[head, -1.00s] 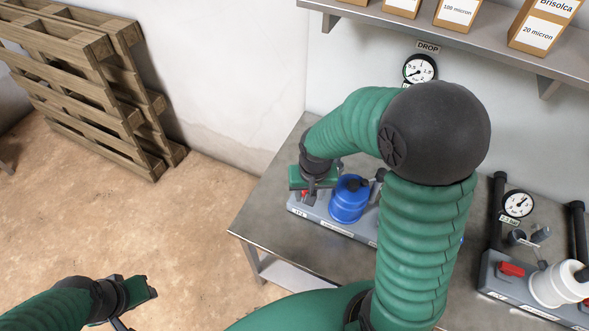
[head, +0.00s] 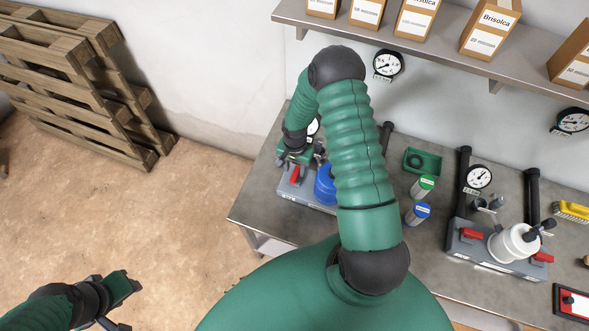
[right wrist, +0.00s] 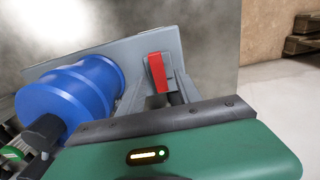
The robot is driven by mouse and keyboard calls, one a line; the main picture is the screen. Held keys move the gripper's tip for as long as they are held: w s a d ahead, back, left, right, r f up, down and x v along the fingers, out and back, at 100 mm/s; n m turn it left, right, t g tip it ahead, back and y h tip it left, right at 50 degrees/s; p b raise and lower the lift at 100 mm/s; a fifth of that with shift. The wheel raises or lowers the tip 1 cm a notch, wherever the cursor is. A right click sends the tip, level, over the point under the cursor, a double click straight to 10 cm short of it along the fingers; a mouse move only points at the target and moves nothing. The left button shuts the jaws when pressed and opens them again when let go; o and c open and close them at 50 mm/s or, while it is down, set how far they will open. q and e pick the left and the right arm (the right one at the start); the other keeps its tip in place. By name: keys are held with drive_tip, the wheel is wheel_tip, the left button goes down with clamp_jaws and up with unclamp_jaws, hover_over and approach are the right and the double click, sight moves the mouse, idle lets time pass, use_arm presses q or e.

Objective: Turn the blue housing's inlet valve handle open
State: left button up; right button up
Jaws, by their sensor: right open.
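The blue housing (head: 325,184) stands on a grey manifold block (head: 289,189) at the bench's left end, partly hidden by my right arm. A red valve handle (head: 296,174) sits on the block, left of the housing. In the right wrist view the handle (right wrist: 158,72) shows upright just beyond my right gripper (right wrist: 157,92), roughly in line with the gap between its grey fingers. The blue housing (right wrist: 72,95) is to its left there. My right gripper (head: 297,160) is open; I cannot tell whether it touches the handle. My left gripper (head: 128,304) is open and empty above the floor.
A second manifold with a white housing (head: 513,245) and red handles stands to the right. Green (head: 422,188) and blue (head: 417,213) canisters and a green tray (head: 423,161) lie between. A shelf with boxes (head: 418,18) overhangs the bench. Pallets (head: 75,80) lean at left.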

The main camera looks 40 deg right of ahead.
sight(295, 176)
drive_tip(key=shift+d+f, duration=0.1)
drive_tip(key=shift+f, duration=1.3)
drive_tip(key=shift+a, duration=0.2)
drive_tip(key=c, duration=0.3)
drive_tip(key=shift+r, duration=0.1)
drive_tip(key=c, duration=0.5)
drive_tip(key=shift+d, duration=0.1)
clamp_jaws()
